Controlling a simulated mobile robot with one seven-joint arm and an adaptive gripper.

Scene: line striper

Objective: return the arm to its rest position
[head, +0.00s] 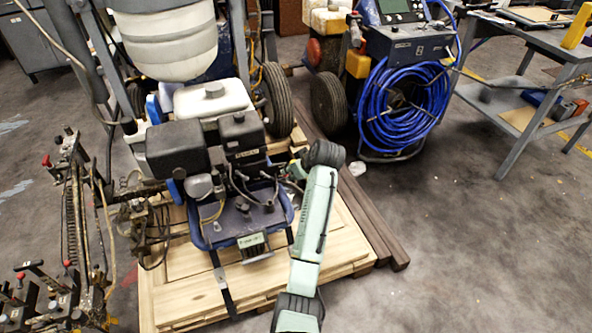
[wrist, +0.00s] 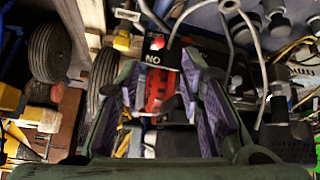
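My pale green arm (head: 315,215) is stretched forward over the wooden pallet, its dark elbow-like joint (head: 325,153) beside the right side of the line striper's engine (head: 205,150). My gripper is mostly hidden behind the arm in the head view. In the wrist view my gripper (wrist: 160,72) has its two purple-padded fingers spread apart. A red part (wrist: 160,92) under a black label reading "NO" shows between and beyond the fingers. Gaps show on both sides of it, and I see no grip on it.
The wooden pallet (head: 185,290) bears the machine. Dark beams (head: 375,235) lie along its right side. A coiled blue hose (head: 405,105) on a cart stands behind, a grey workbench (head: 520,100) at right. Levers (head: 75,215) stand at left. The floor at lower right is clear.

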